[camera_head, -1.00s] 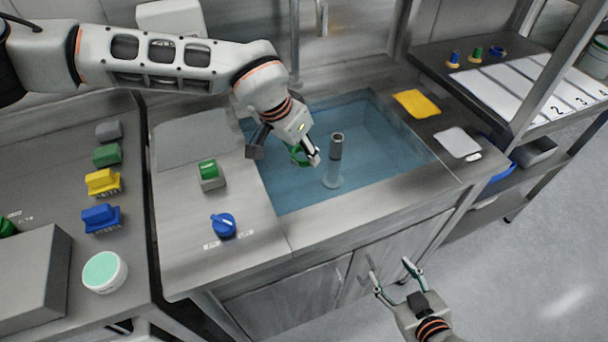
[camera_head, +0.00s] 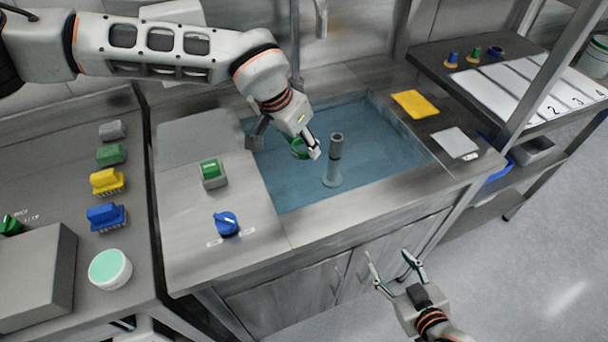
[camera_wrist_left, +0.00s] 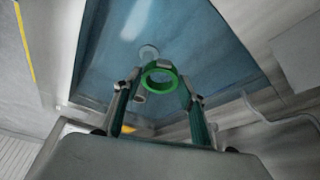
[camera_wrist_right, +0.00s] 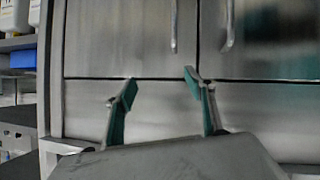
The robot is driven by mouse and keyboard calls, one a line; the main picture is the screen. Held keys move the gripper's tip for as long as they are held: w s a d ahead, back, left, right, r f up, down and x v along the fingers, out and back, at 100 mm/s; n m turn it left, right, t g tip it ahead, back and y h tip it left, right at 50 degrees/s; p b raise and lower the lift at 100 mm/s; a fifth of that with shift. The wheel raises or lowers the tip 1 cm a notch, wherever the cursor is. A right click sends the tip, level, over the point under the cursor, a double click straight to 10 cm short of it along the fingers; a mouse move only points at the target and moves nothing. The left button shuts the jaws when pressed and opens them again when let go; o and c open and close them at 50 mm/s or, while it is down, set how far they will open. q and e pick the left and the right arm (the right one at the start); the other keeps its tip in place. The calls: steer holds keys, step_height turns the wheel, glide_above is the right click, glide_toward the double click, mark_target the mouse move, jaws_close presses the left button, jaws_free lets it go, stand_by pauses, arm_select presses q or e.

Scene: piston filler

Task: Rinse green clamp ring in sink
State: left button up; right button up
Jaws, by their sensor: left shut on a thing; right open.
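The green clamp ring (camera_head: 299,148) is in my left gripper (camera_head: 302,149), which is shut on it over the left part of the sink basin (camera_head: 400,150). In the left wrist view the ring (camera_wrist_left: 160,88) sits between the two fingertips, with the blue basin behind it. I cannot tell whether the ring touches water. A grey standpipe (camera_head: 335,160) rises from the basin just right of the ring. My right gripper (camera_head: 391,268) is open and empty in front of the sink cabinet; its spread fingers show in the right wrist view (camera_wrist_right: 160,88).
A green switch (camera_head: 211,172) and a blue knob (camera_head: 226,223) are on the counter left of the basin. A faucet (camera_head: 320,18) stands behind it. A yellow cloth (camera_head: 415,104) lies on the right rim. Brushes (camera_head: 106,216) stand on the left bench.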

arm_select(q)
steer(key=shift+r, duration=0.1)
stand_by(0.5)
step_height(320, 180, up, 4)
steer(key=p, duration=0.2)
steer(key=shift+p, duration=0.3)
steer(key=shift+a, duration=0.1)
stand_by(0.3)
